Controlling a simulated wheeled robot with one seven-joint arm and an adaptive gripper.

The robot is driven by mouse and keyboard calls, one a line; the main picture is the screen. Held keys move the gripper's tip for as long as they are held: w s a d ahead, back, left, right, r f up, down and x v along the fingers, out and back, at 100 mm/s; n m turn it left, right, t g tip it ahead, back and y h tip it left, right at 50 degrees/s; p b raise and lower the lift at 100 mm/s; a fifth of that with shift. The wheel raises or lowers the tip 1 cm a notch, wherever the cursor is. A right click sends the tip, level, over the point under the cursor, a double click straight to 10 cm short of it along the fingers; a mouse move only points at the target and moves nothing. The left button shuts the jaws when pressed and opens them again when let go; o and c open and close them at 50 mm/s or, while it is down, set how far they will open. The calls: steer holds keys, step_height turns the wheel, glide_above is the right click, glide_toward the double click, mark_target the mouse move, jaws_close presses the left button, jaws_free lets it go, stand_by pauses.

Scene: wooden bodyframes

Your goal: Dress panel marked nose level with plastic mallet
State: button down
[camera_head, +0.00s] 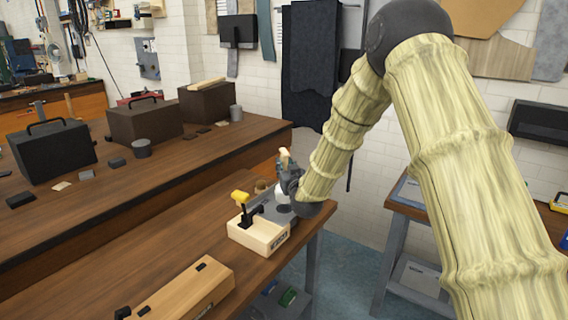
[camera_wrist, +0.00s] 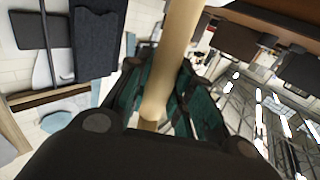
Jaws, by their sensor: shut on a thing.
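My gripper (camera_head: 289,178) is over the right end of the workbench, shut on a pale wooden handle (camera_wrist: 178,50). The handle's upper end (camera_head: 284,156) sticks up above the fingers in the head view. A whitish rounded part (camera_head: 283,193) shows just below the gripper; I cannot tell if it is the mallet's head. Below and left is a pale wooden box-like piece (camera_head: 246,238) with dark lettering on its front, too small to read surely. A grey plate (camera_head: 277,208) lies at its back right. A yellow-topped black clamp or tool (camera_head: 240,197) stands upright at its left.
A long wooden block (camera_head: 182,293) with black fittings lies at the front of the bench (camera_head: 150,250). Another bench (camera_head: 405,197) stands to the right, across a floor gap.

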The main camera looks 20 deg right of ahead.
mark_target(285, 154)
step_height(285, 154, down, 4)
steer(key=shift+s+r+b, duration=0.1)
steer(key=shift+r+b, duration=0.05)
steer(key=shift+b, duration=0.7)
step_height(285, 154, up, 9)
steer(key=p, duration=0.4)
steer(key=shift+f, duration=0.2)
steer(key=s+a+r, duration=0.2)
steer(key=s, duration=0.6)
steer(key=shift+s+a, duration=0.3)
steer(key=shift+s, duration=0.1)
steer(key=shift+w, duration=0.1)
